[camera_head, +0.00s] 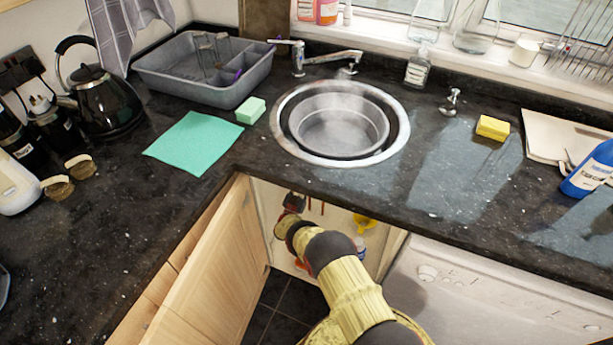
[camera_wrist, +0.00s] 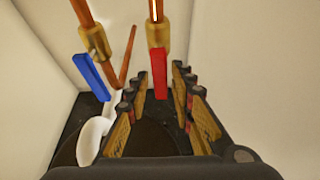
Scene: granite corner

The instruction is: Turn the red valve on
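In the wrist view the red valve handle (camera_wrist: 160,74) hangs straight down below a brass fitting (camera_wrist: 157,33), in line with its vertical copper pipe. My gripper (camera_wrist: 160,82) is open, with one finger on each side of the red handle in the picture. Gaps show between the handle and both fingers, and I see no contact. How deep the handle lies between the fingertips is unclear. In the head view my arm reaches into the open cupboard under the sink, and my gripper (camera_head: 288,208) is small and partly hidden there. I cannot make out the red handle clearly in that view.
A blue valve handle (camera_wrist: 91,77) slants on another copper pipe to the left. A white pipe (camera_wrist: 94,138) is below it. Pale cupboard walls are close on both sides. The open wooden door (camera_head: 215,270) stands left of my arm; a yellow object (camera_head: 362,223) is inside right.

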